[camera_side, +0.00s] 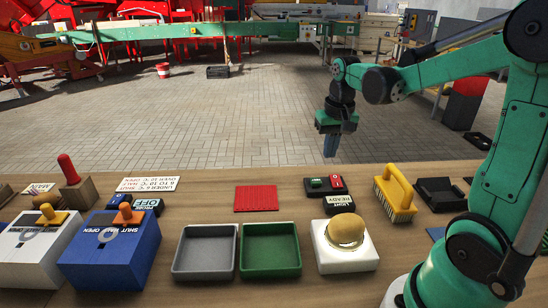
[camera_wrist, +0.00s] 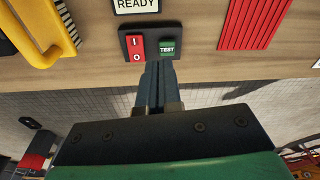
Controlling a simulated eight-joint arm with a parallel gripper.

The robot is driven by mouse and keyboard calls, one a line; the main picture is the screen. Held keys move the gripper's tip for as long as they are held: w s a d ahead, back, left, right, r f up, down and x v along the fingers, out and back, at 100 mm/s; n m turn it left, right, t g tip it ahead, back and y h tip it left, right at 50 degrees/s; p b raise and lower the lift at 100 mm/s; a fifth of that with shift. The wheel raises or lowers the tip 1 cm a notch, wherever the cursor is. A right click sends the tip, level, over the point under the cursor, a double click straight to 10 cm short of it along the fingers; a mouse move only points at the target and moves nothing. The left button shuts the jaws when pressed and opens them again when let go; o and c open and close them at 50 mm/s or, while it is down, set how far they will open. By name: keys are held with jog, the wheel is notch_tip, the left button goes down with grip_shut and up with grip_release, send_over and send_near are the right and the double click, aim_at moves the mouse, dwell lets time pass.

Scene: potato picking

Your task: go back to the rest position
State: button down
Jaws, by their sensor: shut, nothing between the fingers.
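My gripper (camera_side: 331,146) hangs from my green arm, pointing down, past the far edge of the table and above its height in the side view. In the wrist view my gripper (camera_wrist: 160,66) has its two fingers together with nothing between them. The finger tips appear just below a small black switch panel (camera_wrist: 151,42) with a red switch and a green test button. That panel also shows on the table in the side view (camera_side: 325,186). A potato (camera_side: 346,231) rests on a white scale-like block (camera_side: 330,262), apart from my gripper.
A grey tray (camera_side: 178,270) and a green tray (camera_side: 243,268) stand empty. A red ribbed mat (camera_side: 256,198), a yellow brush (camera_side: 396,192), a black holder (camera_side: 441,194), a blue box (camera_side: 75,262) and a white box (camera_side: 20,262) are on the table. The air around my gripper looks clear.

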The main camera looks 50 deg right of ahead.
jog(key=s+a+r+n+t, duration=0.2)
jog(key=a+n+t, duration=0.4)
jog(key=a, duration=0.9)
jog(key=shift+s+a+r+n+y, duration=0.15)
jog(key=shift+s+a+n+y, duration=0.15)
jog(key=shift+n, duration=0.3)
